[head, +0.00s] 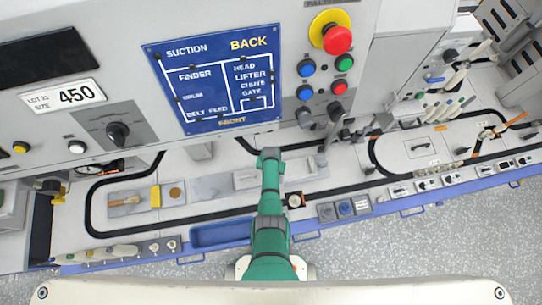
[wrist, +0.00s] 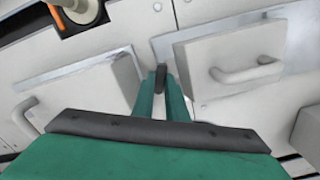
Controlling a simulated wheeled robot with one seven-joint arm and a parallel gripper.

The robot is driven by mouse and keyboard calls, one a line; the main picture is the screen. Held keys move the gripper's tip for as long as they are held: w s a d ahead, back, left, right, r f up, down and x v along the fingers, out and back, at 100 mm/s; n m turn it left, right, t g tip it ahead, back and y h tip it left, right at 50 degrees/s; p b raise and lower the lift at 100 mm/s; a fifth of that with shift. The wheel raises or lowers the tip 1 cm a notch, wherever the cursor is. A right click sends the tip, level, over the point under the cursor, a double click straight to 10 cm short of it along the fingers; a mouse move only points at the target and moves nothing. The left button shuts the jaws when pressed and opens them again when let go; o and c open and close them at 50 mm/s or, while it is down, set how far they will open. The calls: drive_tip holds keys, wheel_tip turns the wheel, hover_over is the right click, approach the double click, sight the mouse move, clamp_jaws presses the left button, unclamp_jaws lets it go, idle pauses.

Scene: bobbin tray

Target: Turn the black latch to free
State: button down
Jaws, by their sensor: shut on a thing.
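The black latch (wrist: 160,72) shows in the wrist view as a small dark upright piece at the seam between white panels. My gripper (wrist: 165,88) has its two green fingers close on either side of the latch's lower part, shut on it. The fingers hide part of the latch. In the head view my green arm reaches up over the white counter, and I cannot make out the latch or the fingertips there.
White panels with handles (wrist: 245,72) flank my fingers in the wrist view. In the head view, a blue sign (head: 213,77) and a red button (head: 337,40) are on the machine above. A blue tray (head: 222,235) lies left of my arm.

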drive_tip(key=shift+s+d+n, duration=0.1)
drive_tip(key=shift+n, duration=2.2)
drive_tip(key=c, duration=1.8)
unclamp_jaws()
drive_tip(key=shift+o, duration=0.2)
wheel_tip(320, 180, up, 11)
drive_tip(key=shift+f, duration=0.15)
